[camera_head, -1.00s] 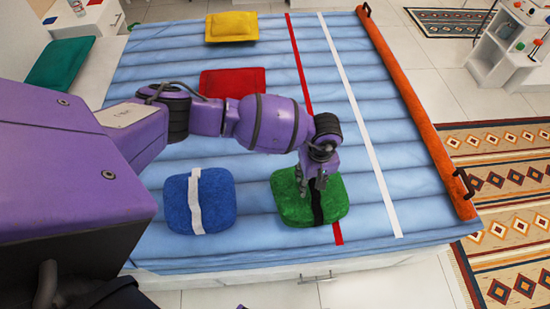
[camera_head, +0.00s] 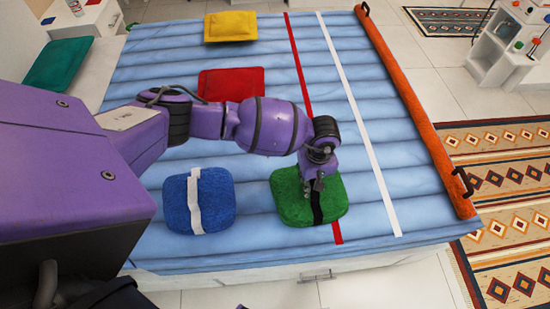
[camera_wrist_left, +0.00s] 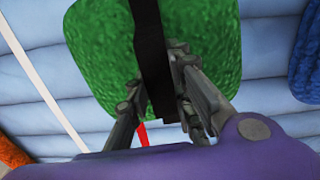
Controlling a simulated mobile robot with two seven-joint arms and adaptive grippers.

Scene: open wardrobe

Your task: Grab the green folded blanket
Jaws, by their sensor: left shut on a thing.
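The green folded blanket (camera_head: 327,199) lies on the blue quilted bed near its front edge, with a black strap (camera_head: 317,208) around its middle. My left gripper (camera_head: 312,186) is over the blanket from above, at the strap. In the left wrist view, the fingers (camera_wrist_left: 160,98) are on either side of the black strap (camera_wrist_left: 152,50), against the green blanket (camera_wrist_left: 100,45), and shut on it. The blanket still rests on the bed. My right gripper is not in view.
A blue folded blanket (camera_head: 180,215) with a white strap lies to the left. A red cushion (camera_head: 228,84) and a yellow one (camera_head: 231,27) lie farther back. An orange roll (camera_head: 420,120) runs along the bed's right edge. A green cushion (camera_head: 60,65) is at the far left.

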